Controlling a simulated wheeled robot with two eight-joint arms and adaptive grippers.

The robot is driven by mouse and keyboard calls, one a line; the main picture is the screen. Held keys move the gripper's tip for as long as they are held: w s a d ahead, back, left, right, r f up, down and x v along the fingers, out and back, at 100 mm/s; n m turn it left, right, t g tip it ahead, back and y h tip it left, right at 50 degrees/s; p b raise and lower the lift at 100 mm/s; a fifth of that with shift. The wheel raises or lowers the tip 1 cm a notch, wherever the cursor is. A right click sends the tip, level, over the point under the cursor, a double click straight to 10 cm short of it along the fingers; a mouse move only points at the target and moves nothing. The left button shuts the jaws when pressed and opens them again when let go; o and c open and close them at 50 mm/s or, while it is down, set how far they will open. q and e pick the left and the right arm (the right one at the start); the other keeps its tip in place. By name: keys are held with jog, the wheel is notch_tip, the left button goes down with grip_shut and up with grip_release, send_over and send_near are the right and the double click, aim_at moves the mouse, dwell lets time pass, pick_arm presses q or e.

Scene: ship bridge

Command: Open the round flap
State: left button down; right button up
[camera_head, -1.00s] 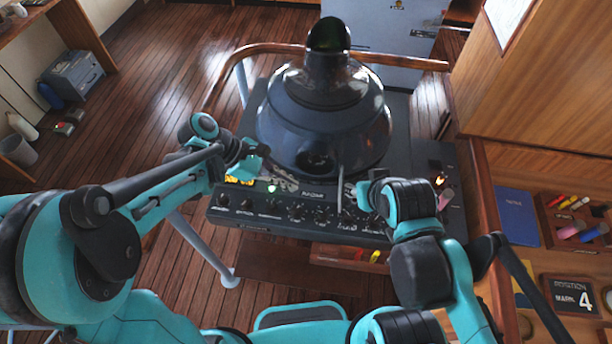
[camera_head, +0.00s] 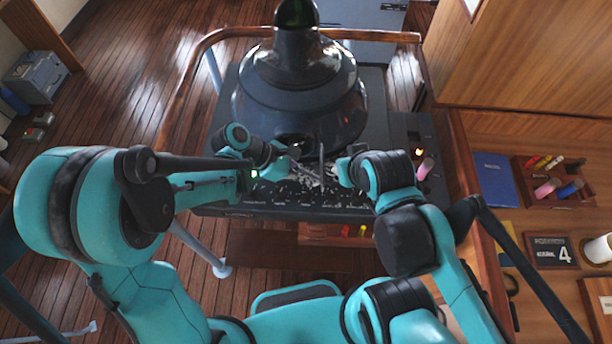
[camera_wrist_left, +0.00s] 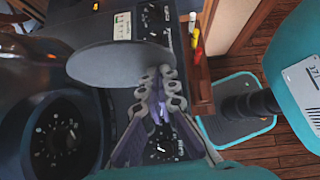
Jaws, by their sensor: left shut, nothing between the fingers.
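The round flap is a flat grey disc (camera_wrist_left: 120,62) in the left wrist view, standing out from the dark housing. In the head view the flap (camera_head: 321,165) shows nearly edge-on as a thin upright strip. Beside it in the wrist view is a round opening (camera_wrist_left: 62,140) with a dial inside. My left gripper (camera_wrist_left: 165,82) is shut and empty, with its fingertips close by the disc's edge; I cannot tell if they touch. In the head view the left gripper (camera_head: 293,153) is left of the flap. My right gripper (camera_head: 341,170) is just right of it, its fingers mostly hidden.
The black domed housing (camera_head: 300,92) stands on a console (camera_head: 225,208) with several knobs. A wooden rail (camera_head: 190,85) curves around it. At the right a wooden desk holds a blue book (camera_head: 494,184) and a pen rack (camera_head: 553,193). Open floor lies left.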

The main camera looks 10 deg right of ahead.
pick_arm(q)
jog(key=d+b, duration=0.1)
jog(key=s+d+n+t, duration=0.1)
jog(key=d, duration=0.1)
jog(key=shift+s+n+b, duration=0.1)
jog(key=shift+n+b, duration=0.2)
jog(key=shift+b, duration=0.1)
jog(key=shift+d, duration=0.1)
